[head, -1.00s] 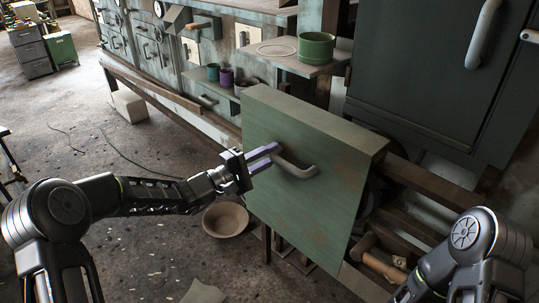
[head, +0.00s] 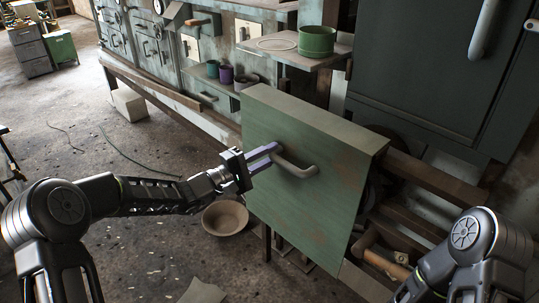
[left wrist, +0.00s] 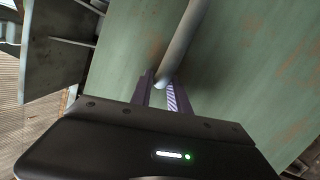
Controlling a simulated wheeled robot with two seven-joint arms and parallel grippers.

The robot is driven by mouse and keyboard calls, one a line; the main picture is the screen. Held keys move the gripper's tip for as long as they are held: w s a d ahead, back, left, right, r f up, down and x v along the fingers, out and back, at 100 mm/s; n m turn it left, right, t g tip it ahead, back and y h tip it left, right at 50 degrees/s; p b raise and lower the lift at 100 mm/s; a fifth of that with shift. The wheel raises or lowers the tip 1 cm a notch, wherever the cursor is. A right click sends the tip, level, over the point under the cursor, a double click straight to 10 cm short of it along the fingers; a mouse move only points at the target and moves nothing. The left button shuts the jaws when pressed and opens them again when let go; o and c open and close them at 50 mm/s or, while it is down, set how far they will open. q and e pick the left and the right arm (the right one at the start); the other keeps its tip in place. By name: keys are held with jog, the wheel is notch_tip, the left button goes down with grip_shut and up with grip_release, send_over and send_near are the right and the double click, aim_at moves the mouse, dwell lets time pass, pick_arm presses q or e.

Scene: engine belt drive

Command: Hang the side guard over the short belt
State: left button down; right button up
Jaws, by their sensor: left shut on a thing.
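The side guard (head: 300,205) is a large green box-like panel with worn rusty patches and a grey handle on its face. It hangs upright in the middle of the head view. My left gripper (head: 268,156) is shut on the guard's handle (head: 298,169), at its left end. In the left wrist view the purple fingers (left wrist: 165,92) sit on either side of the grey handle bar (left wrist: 182,45), close to the green face. The short belt is not visible; the guard hides what lies behind it. My right gripper is out of view; only my right arm shows at lower right.
A shelf (head: 315,57) with a green round tin (head: 316,41) and a thin ring (head: 277,44) is behind the guard. Small pots (head: 226,75) stand left of it. A bowl (head: 225,218) lies on the floor below my left gripper. Dark beams (head: 415,178) run at right.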

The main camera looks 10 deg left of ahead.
pick_arm(q)
jog(key=shift+r, duration=0.15)
jog(key=c, duration=1.2)
grip_release()
jog(key=shift+o, duration=0.2)
jog(key=shift+f, duration=0.4)
jog(key=v, duration=0.7)
jog(key=shift+s+a+r, duration=0.15)
jog(key=shift+s+a, duration=0.1)
jog(key=shift+s, duration=0.05)
jog(key=s+d+r+v, duration=0.1)
jog(key=v, duration=0.9)
